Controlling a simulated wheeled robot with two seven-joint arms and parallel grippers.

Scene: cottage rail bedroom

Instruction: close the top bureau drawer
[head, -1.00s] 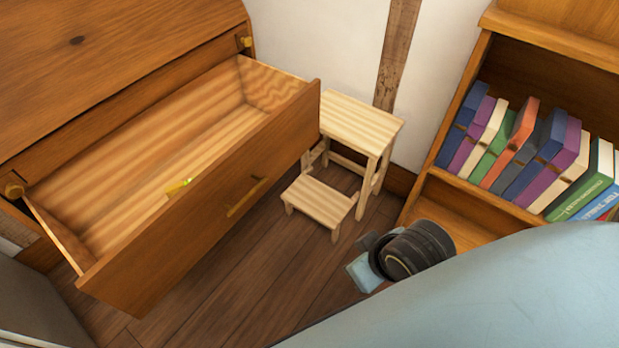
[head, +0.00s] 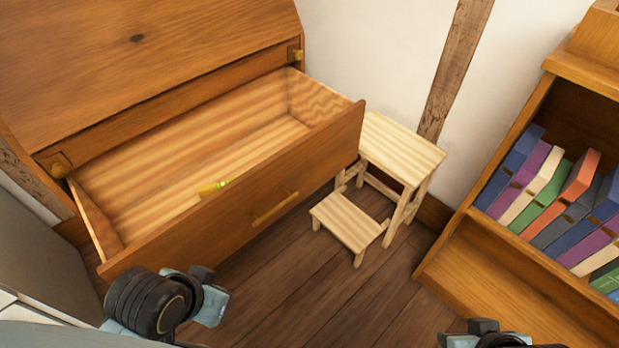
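The bureau (head: 150,45) stands at the upper left. Its top drawer (head: 290,157) is pulled well out, with the open interior showing and a brass bar handle (head: 275,207) on its front. A small yellow item with a green spot (head: 213,188) lies inside the drawer. My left gripper (head: 215,290) is at the lower left, just in front of the drawer's near left corner; whether its fingers are open is unclear. My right gripper (head: 485,328) shows only partly at the bottom edge, away from the drawer, its fingers mostly cut off.
A pale wooden step stool (head: 400,150) stands right of the drawer, close to its right end. A bookshelf (head: 500,260) with several books (head: 560,200) is at the right. Dark floor (head: 300,285) is clear before the drawer.

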